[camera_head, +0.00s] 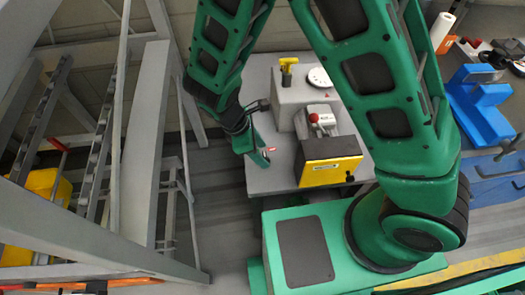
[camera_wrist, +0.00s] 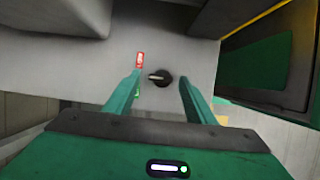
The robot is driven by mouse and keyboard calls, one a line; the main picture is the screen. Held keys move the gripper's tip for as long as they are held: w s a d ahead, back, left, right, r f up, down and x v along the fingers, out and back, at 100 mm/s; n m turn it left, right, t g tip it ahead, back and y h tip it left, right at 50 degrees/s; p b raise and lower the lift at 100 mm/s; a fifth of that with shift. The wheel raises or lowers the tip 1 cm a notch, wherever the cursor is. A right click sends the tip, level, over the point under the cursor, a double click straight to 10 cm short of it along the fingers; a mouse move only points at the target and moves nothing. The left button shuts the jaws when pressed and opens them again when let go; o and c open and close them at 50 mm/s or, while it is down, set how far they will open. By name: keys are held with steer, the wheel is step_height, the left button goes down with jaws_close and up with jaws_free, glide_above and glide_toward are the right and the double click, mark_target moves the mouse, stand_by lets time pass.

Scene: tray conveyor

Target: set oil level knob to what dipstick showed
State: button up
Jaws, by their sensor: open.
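In the wrist view a round black knob (camera_wrist: 163,78) with a pale pointer sits on a grey surface. The pointer lies toward the left in that picture. A small red label (camera_wrist: 139,60) with white marks is up and left of it. My gripper (camera_wrist: 160,80) is open and empty, with one green finger on each side of the knob; whether they touch it I cannot tell. In the head view my gripper (camera_head: 263,158) is at the left edge of the grey bench, and the knob is hidden. A yellow handle (camera_head: 288,62), perhaps the dipstick's, stands on a grey block (camera_head: 290,93).
A white round dial (camera_head: 319,77) is beside the yellow handle. A grey unit with a red ball (camera_head: 314,118) and a yellow-fronted box (camera_head: 331,172) stand on the bench (camera_head: 262,182). Metal framing (camera_head: 140,140) rises at left; blue parts (camera_head: 480,100) lie at right.

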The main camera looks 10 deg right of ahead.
steer(key=shift+d+f, duration=0.25)
steer(key=shift+f, duration=0.35)
steer(key=c, duration=1)
steer(key=shift+c, duration=0.2)
steer(key=m, duration=0.1)
steer(key=m+g, duration=0.1)
steer(key=m, duration=0.2)
steer(key=shift+w+d+m+g+y, duration=0.15)
steer(key=shift+w+m+g+y, duration=0.15)
steer(key=shift+m, duration=0.1)
steer(key=shift+d+m+g+y, duration=0.1)
steer(key=shift+m+g+y, duration=0.5)
steer(key=shift+m, duration=1.5)
